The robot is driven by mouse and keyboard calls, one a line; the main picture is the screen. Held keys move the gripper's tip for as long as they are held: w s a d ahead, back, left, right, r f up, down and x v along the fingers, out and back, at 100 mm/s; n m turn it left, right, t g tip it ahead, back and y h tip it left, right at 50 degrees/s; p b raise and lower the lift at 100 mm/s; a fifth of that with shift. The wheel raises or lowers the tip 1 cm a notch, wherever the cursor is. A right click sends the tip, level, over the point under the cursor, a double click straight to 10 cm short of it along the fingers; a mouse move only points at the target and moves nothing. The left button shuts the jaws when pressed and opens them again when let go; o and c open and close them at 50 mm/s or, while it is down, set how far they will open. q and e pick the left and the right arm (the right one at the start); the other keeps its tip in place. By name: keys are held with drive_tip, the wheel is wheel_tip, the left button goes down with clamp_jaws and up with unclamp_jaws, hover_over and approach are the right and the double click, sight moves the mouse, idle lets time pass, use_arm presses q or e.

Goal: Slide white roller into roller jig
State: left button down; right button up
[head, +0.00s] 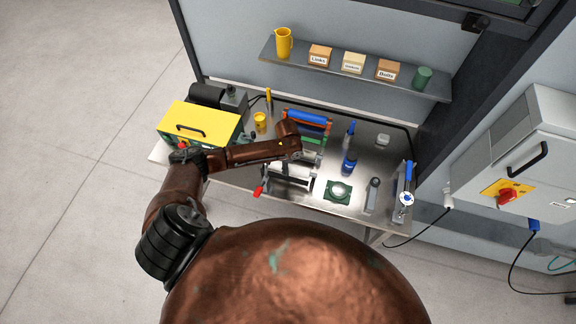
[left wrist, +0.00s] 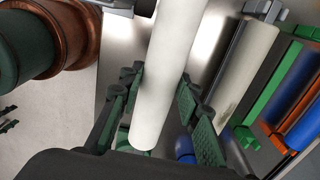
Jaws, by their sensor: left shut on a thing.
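In the left wrist view a long white roller (left wrist: 168,70) lies between the green-padded fingers of my left gripper (left wrist: 158,108). The gripper is shut on it, and the roller runs on past the fingertips toward the top of the picture. In the head view my left forearm reaches over the bench to the gripper (head: 304,154), which is small and partly hidden by the wrist. A metal fixture with a red handle (head: 258,191), which looks like the roller jig (head: 290,183), is just below the gripper in the picture. Whether the roller touches it I cannot tell. My right gripper is not in view.
A rack of coloured rollers (head: 308,122) stands behind the gripper. A second pale roller (left wrist: 248,70) and a blue roller (left wrist: 296,82) show close right of the held one. A yellow machine (head: 200,125) is left; blue bottles (head: 349,162) and a green-based dish (head: 339,191) are right.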

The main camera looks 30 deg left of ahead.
use_arm(q)
drive_tip(key=shift+f+b, duration=0.5)
drive_tip(key=shift+f, duration=0.7)
drive_tip(key=shift+r, duration=0.1)
drive_tip(key=shift+p, duration=0.4)
drive_tip(key=shift+f+b, duration=0.85)
drive_tip(key=shift+f, duration=0.8)
drive_tip(key=c, duration=1.4)
unclamp_jaws()
drive_tip(key=shift+o, duration=0.7)
drive_tip(key=shift+o, duration=0.8)
